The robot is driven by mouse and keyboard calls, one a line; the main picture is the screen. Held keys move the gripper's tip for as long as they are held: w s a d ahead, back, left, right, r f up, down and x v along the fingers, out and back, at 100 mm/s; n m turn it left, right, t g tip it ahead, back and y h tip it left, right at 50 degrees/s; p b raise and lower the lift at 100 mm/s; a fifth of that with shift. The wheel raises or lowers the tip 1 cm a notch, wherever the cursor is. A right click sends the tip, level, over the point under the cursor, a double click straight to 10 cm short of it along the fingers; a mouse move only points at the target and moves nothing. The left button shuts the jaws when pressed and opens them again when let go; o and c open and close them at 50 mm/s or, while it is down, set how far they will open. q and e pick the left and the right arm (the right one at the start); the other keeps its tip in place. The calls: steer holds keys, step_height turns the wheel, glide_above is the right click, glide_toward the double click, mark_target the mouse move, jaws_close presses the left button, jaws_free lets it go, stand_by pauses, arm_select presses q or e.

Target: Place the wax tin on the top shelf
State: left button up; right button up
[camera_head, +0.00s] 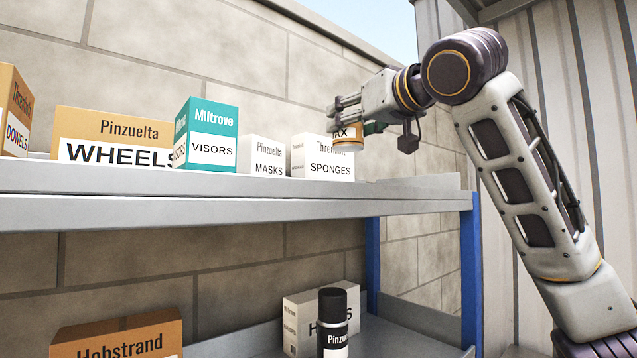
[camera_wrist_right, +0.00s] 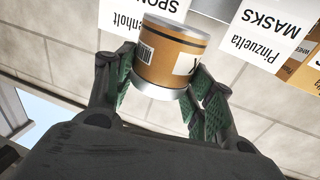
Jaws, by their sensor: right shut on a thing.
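The wax tin (camera_head: 347,139) is a small orange-brown cylinder with a white label, of which "AX" shows in the head view. In the right wrist view the tin (camera_wrist_right: 172,52) sits between the green-padded fingers of the gripper (camera_wrist_right: 163,85). A gap between the tin and the shelf surface seems to show, but its size is hard to tell. My left gripper is not in view.
Top-shelf boxes stand left of the tin: Masks (camera_head: 262,155), Visors (camera_head: 206,135), Wheels (camera_head: 113,138) and Dowels (camera_head: 13,110). The shelf's right end (camera_head: 425,183) looks clear. The lower shelf holds a dark spray can (camera_head: 333,325), a white box (camera_head: 301,320) and a Hobstrand box (camera_head: 120,335).

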mark_target(358, 145)
steer(key=shift+f, duration=2.55)
steer(key=shift+f+p, duration=0.35)
steer(key=shift+f, duration=1.75)
steer(key=shift+f, duration=0.15)
steer(key=o, duration=1.1)
steer(key=shift+b+v, duration=1.65)
steer(key=shift+v, duration=4.4)
